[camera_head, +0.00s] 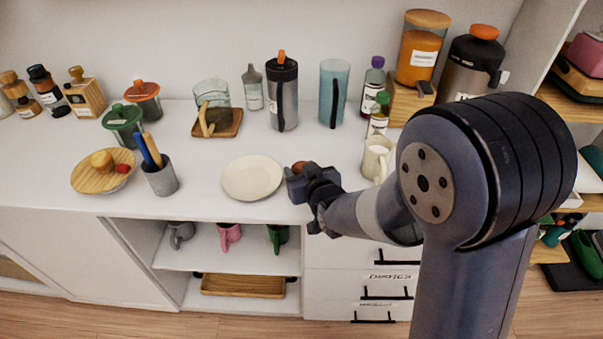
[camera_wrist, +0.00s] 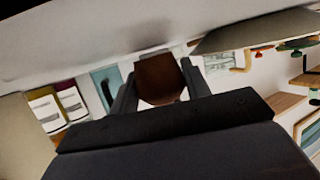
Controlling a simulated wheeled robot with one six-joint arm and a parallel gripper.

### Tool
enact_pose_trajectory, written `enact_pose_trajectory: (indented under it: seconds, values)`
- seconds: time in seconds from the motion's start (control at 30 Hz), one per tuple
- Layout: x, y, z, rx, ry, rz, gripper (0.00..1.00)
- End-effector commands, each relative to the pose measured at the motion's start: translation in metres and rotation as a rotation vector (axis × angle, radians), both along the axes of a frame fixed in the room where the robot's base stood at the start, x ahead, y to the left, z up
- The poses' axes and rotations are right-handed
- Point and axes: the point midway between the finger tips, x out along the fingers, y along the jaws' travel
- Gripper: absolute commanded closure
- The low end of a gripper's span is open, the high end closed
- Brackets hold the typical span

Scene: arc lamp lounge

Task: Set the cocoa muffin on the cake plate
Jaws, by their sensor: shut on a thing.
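The cocoa muffin (camera_head: 300,166) is a small brown shape, mostly hidden by my gripper (camera_head: 297,182) in the head view. In the wrist view the brown muffin (camera_wrist: 160,80) sits between the two dark fingers of my gripper (camera_wrist: 158,88), which is shut on it. The cake plate (camera_head: 252,177) is round, cream and empty on the white counter. My gripper and the muffin are just right of the plate's rim. The plate (camera_wrist: 255,30) also shows at the upper right of the wrist view. I cannot tell how far the muffin is above the counter.
A cream mug (camera_head: 377,158) stands right of my gripper. Tumblers (camera_head: 283,95) and bottles line the back. The counter's front edge (camera_head: 240,217) is close.

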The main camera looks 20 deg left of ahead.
Motion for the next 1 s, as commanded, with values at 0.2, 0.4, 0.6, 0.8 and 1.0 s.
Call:
enact_pose_trajectory:
  seconds: [0.2, 0.4, 0.6, 0.8, 1.0]
  values:
    - [0.0001, -0.0001, -0.0066, 0.001, -0.002, 0.0, 0.77]
    - [0.0001, -0.0001, -0.009, 0.001, -0.002, 0.0, 0.77]
    - [0.0, 0.0, -0.0091, 0.0, -0.001, 0.0, 0.46]
    - [0.0, 0.0, -0.009, 0.0, -0.001, 0.0, 0.46]
    - [-0.004, -0.0031, -0.0037, 0.0, -0.002, 0.0, 0.46]
